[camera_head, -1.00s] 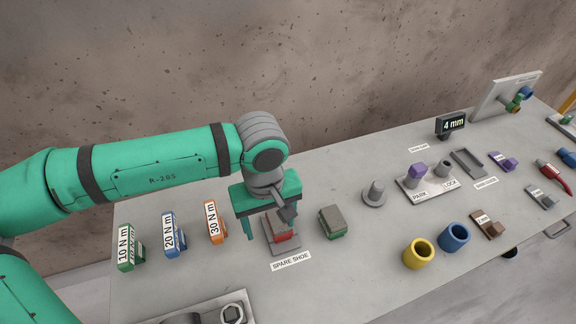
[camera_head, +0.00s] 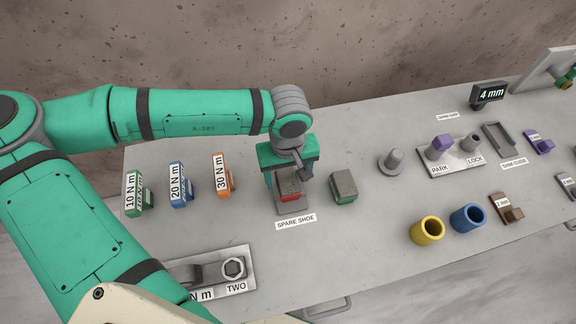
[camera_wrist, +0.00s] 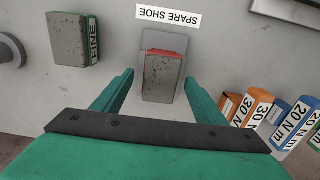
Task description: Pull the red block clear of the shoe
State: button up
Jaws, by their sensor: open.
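The red block (camera_head: 290,197) has a speckled grey top and sits in the grey shoe (camera_head: 281,211) above the SPARE SHOE label. In the wrist view the red block (camera_wrist: 160,80) shows mostly its grey top, with red along its edge. The shoe's grey plate (camera_wrist: 177,43) shows at the block's label end. My gripper (camera_head: 288,182) is open above the block. In the wrist view my gripper (camera_wrist: 159,78) has one finger on each side of the block, with gaps showing. Finger height against the block is hard to tell.
A green block (camera_head: 344,187) with a grey top stands just right of the shoe. Orange (camera_head: 222,177), blue (camera_head: 178,183) and green (camera_head: 134,194) torque-labelled pieces stand left. A grey post (camera_head: 391,161) is farther right. The slab in front of the label is clear.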

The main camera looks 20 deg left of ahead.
jog(key=shift+f, duration=0.95)
jog(key=shift+w, duration=0.1)
jog(key=shift+a, duration=0.1)
jog(key=shift+c, duration=1.2)
jog(key=shift+s, duration=0.2)
jog(key=c, duration=1.1)
jog(key=shift+s, duration=0.1)
jog(key=shift+s+d, duration=0.85)
jog(key=shift+s, duration=0.3)
jog(key=shift+s+d, duration=0.8)
jog(key=shift+s, duration=0.3)
jog(key=shift+s+d, duration=0.85)
jog(key=shift+s, duration=0.3)
